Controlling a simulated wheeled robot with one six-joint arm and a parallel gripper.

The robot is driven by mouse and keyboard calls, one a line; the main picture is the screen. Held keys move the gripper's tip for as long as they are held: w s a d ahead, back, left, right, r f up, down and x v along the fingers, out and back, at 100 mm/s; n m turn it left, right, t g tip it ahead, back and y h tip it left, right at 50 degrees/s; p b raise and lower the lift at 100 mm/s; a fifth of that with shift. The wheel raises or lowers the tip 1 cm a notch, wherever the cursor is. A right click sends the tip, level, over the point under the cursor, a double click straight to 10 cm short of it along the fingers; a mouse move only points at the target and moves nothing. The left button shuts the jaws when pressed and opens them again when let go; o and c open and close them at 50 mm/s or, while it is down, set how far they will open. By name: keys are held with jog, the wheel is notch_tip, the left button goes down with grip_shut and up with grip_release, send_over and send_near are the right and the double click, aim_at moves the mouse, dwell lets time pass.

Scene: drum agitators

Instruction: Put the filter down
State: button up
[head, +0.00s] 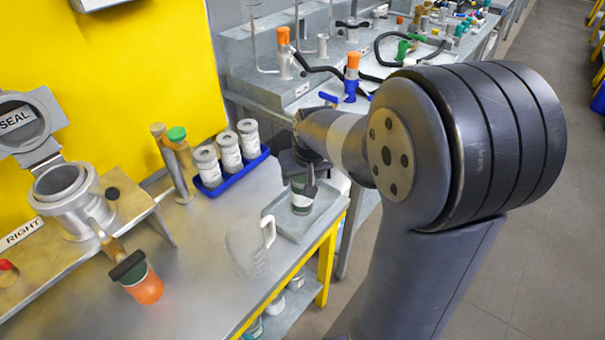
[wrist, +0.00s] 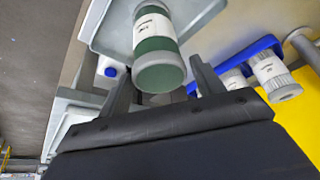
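The filter (head: 301,196) is a dark green cylinder with a white label band. It stands upright in a grey tray (head: 287,237) near the right end of the bench. In the wrist view the filter (wrist: 158,62) shows its green end, with the tray (wrist: 205,12) behind it. My gripper (head: 303,182) points down over the filter. In the wrist view the two fingers of my gripper (wrist: 160,66) lie on either side of the filter, with a narrow gap showing on each side, so it looks open. The filter's far end is partly hidden in the head view.
A blue rack (head: 232,176) with several white filters stands left of the tray. A clear jug (head: 248,247) stands in front of it.

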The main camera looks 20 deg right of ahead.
jog(key=shift+o, duration=0.9)
jog(key=shift+r, duration=0.5)
jog(key=p+v, duration=0.1)
jog(key=v, duration=1)
jog(key=shift+s+r, duration=0.15)
jog(key=shift+r, duration=0.05)
